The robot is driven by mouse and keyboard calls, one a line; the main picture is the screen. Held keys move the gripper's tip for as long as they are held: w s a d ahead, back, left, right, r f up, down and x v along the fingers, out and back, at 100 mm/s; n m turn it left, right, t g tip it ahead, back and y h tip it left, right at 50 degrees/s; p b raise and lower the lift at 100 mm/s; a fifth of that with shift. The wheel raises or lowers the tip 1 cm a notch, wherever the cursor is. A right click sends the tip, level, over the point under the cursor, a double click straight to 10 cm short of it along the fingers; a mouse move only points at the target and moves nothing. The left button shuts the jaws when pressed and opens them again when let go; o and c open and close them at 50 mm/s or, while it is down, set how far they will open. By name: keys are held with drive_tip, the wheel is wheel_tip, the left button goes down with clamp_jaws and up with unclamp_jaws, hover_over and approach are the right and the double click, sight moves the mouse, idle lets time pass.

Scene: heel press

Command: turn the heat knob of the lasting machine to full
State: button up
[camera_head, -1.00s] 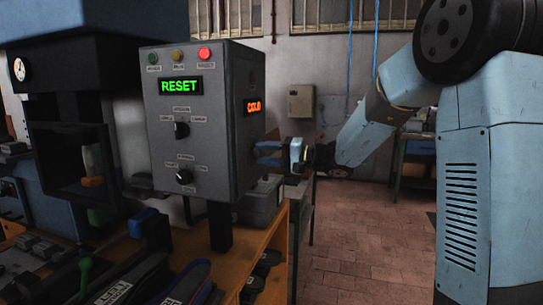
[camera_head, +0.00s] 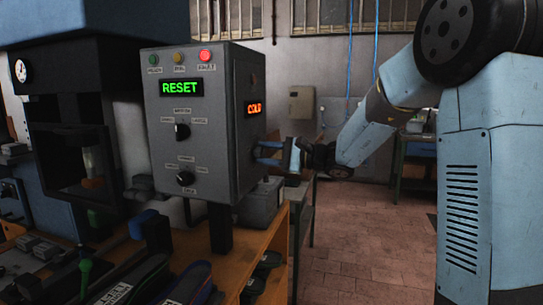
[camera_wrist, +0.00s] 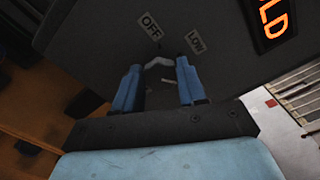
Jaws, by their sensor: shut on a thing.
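The lasting machine's grey control box (camera_head: 215,190) stands on the bench, with an orange COLD display (camera_head: 255,107) on its right side. In the wrist view the display shows in part (camera_wrist: 272,20). The heat knob (camera_wrist: 158,64) is a small pale shape on that side panel, partly hidden between my fingertips. The labels OFF (camera_wrist: 151,26) and LOW (camera_wrist: 196,41) show beyond it; no full mark is visible. My gripper (camera_wrist: 160,66) is shut on the knob, one blue finger on each side. In the head view my gripper (camera_head: 266,153) reaches the panel from the right.
The box's front has a green RESET display (camera_head: 181,87), two black knobs and three lamps, the red one (camera_head: 205,56) lit. Shoes and tools lie on the wooden bench (camera_head: 262,245) below. The floor (camera_head: 370,240) to the right is open.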

drive_tip(key=shift+s+a+f, duration=0.15)
drive_tip(key=shift+f, duration=0.2)
drive_tip(key=o, duration=1)
drive_tip(key=shift+r, duration=0.1)
drive_tip(key=shift+o, duration=0.2)
drive_tip(key=shift+d+r, duration=0.1)
drive_tip(key=shift+d, duration=0.1)
drive_tip(key=v, duration=1.3)
drive_tip(key=shift+d, duration=0.2)
